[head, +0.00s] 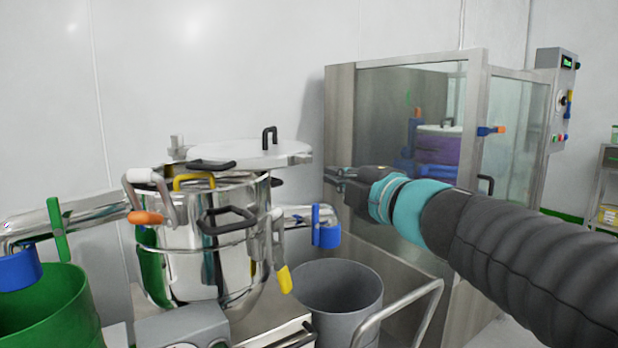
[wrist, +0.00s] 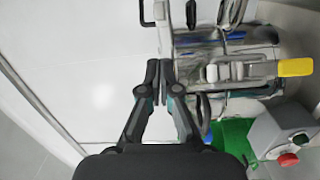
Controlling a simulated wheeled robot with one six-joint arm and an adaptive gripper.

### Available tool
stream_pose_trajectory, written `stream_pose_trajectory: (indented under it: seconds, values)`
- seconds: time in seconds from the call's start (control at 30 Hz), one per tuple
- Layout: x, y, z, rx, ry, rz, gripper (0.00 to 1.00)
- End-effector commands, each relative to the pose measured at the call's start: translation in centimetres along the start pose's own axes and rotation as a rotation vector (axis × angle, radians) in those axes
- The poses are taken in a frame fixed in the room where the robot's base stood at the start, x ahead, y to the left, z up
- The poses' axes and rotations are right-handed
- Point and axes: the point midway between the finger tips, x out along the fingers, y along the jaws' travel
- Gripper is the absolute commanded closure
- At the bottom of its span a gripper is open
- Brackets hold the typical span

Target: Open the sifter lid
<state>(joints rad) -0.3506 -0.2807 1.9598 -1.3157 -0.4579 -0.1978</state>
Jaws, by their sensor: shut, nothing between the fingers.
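The sifter (head: 205,245) is a shiny steel drum at the left of the head view. Its pale flat lid (head: 235,153) carries a black handle (head: 269,138). The lid lies level above and behind the drum's rim, shifted to the right; I cannot tell how much of the mouth it covers. My gripper (head: 330,174) is just right of the lid's right end, with a small gap in the picture. Its fingers are shut and empty, and their tips meet in the wrist view (wrist: 159,77). A clamp with an orange grip (head: 146,217) and one with a yellow grip (head: 285,279) hang on the drum.
A grey bin (head: 335,288) stands below my gripper, beside a curved steel rail (head: 400,307). A glass-doored steel cabinet (head: 340,120) stands behind my arm. A green drum (head: 55,315) is at the lower left. The white wall is close behind the sifter.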

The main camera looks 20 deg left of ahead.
Motion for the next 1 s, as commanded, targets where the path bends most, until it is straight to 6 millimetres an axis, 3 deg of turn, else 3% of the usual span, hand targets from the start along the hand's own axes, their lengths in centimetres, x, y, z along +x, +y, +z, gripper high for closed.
stream_pose_trajectory:
  seconds: [0.1, 0.2, 0.37, 0.77, 1.0]
  values:
    - [1.0, -0.5, -1.9, -0.063, 0.084, -0.014, 1.0]
    - [1.7, -0.6, -2.5, -0.079, 0.106, -0.018, 1.0]
    - [3.7, -0.8, -2.8, -0.079, 0.108, -0.019, 1.0]
    - [11.0, -0.9, -3.5, -0.078, 0.106, -0.019, 1.0]
    - [12.1, -0.6, -0.5, -0.078, 0.1, -0.019, 1.0]
